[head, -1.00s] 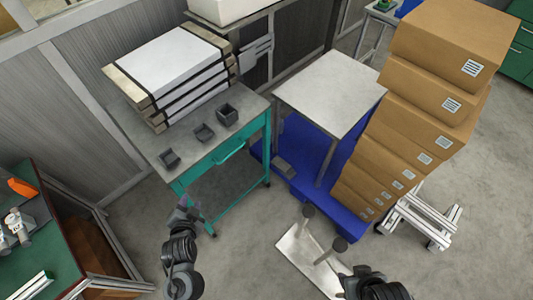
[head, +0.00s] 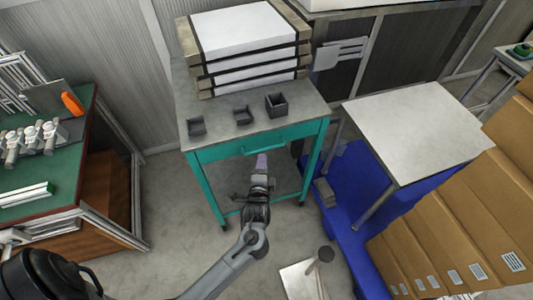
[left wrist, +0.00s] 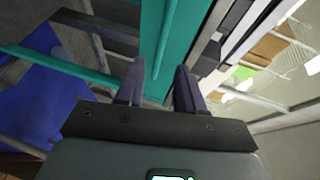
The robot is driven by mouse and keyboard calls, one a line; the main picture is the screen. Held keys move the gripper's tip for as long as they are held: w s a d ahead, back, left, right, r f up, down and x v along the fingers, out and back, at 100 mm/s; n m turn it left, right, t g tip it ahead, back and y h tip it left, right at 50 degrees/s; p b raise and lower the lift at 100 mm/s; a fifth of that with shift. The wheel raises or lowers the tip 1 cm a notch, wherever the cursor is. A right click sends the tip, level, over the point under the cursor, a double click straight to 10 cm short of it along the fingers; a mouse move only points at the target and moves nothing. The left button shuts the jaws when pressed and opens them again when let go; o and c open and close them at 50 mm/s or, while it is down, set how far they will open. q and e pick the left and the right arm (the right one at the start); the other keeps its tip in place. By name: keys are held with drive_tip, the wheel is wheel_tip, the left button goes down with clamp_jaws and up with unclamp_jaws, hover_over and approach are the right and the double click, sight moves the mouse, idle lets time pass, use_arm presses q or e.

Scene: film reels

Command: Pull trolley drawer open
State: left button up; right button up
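The trolley (head: 205,172) has a teal frame and a grey top. Its teal drawer front (head: 225,150) looks flush with the frame, with a teal bar handle (head: 284,142) across it. My left gripper (head: 262,163) is just in front of and below the handle. In the left wrist view my left gripper (left wrist: 160,85) has its two dark fingers apart with nothing between them. The teal front (left wrist: 163,45) lies beyond the fingertips, the view being turned sideways. My right gripper is not in view.
Small dark bins (head: 277,104) and a strapped stack (head: 250,35) stand on the trolley top. A green bench (head: 75,170) is at left. Floor before the trolley is mostly clear.

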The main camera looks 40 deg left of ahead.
use_arm(q)
drive_tip(key=b+x, duration=0.1)
drive_tip(key=x, duration=0.5)
drive_tip(key=shift+w+b, duration=0.3)
drive_tip(key=shift+w, duration=0.1)
drive_tip(key=shift+a+f, duration=0.1)
clamp_jaws()
